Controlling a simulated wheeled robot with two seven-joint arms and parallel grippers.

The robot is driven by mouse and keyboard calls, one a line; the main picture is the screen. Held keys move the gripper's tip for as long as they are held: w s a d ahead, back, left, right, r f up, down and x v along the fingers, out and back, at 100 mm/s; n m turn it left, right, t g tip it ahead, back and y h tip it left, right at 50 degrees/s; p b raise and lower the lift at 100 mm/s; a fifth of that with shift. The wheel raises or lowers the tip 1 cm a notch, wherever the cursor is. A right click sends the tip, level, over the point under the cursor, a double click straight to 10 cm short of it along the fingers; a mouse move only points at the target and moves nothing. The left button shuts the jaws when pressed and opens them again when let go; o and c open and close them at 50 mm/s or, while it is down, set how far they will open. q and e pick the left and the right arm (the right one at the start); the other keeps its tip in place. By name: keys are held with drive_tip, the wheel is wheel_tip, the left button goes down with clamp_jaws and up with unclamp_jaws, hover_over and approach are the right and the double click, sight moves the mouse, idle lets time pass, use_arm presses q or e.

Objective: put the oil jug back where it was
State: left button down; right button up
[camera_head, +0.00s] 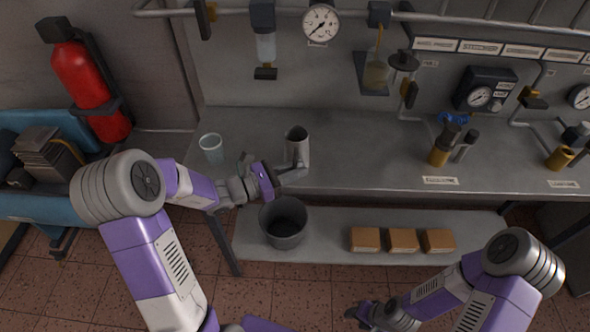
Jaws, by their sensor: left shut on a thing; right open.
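The oil jug (297,147) is a grey metal cylinder with a dark open top. It looks upright at the front part of the grey bench (350,155). My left gripper (291,173) reaches in from the left and is shut on the jug near its lower front side. The fingers hide part of that side, and I cannot tell whether the jug's base touches the bench. My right gripper (362,312) is open and empty, low in front of the bench, above the tiled floor.
A clear glass (212,148) stands left of the jug. A dark bucket (284,224) and several brown blocks (403,240) are on the lower shelf. Yellow-based valves (439,156) stand to the right. Gauges and pipes line the wall.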

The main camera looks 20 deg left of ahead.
use_arm(q)
drive_tip(key=shift+f, duration=0.15)
drive_tip(key=c, duration=1.1)
unclamp_jaws()
